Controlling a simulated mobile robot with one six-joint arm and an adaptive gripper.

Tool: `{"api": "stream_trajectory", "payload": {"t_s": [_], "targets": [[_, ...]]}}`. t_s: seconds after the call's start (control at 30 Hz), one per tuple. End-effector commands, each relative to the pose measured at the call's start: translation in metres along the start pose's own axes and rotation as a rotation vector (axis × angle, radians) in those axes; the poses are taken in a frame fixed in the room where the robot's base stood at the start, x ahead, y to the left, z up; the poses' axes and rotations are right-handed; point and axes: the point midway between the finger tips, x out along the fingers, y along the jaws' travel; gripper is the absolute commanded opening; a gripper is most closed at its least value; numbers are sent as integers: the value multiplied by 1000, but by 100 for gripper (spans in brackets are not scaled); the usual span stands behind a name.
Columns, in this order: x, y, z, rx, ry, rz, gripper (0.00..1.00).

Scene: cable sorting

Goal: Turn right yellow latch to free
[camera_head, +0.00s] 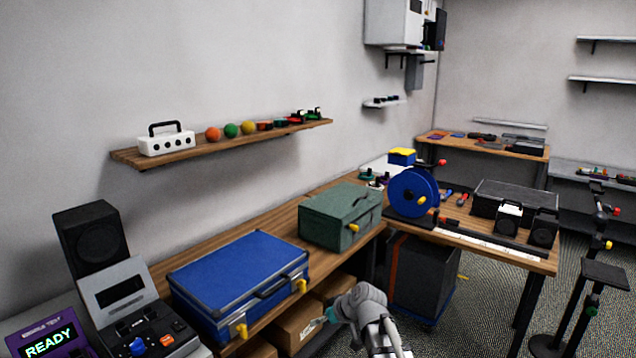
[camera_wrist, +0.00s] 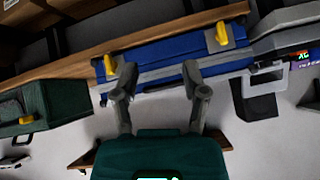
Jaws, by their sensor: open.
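A blue case (camera_head: 240,272) with metal edging lies shut on the wooden bench. Its right yellow latch (camera_head: 301,286) is on the front face, right of the dark handle; its left yellow latch (camera_head: 241,330) is at the front left. The wrist view is turned over: the right latch (camera_wrist: 109,67) appears at left, the left latch (camera_wrist: 222,33) at upper right. My gripper (camera_wrist: 160,80) is open and empty, its fingers spread before the case front between the latches. In the head view my gripper (camera_head: 320,321) is low, in front of the case, apart from the right latch.
A green box (camera_head: 341,216) with a yellow latch stands right of the case. A control box (camera_head: 145,310) and speaker (camera_head: 90,240) stand at left. Cardboard boxes (camera_head: 299,325) sit under the bench. A blue reel (camera_head: 413,191) is on the far table.

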Motion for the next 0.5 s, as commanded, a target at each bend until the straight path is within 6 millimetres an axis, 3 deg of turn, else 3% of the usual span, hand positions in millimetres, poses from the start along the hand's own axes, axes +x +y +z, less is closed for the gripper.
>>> {"api": "stream_trajectory", "payload": {"t_s": [0.03, 0.5], "targets": [[7, 2, 29, 32, -44, 12, 57], [2, 22, 206, 397, -442, 229, 57]]}}
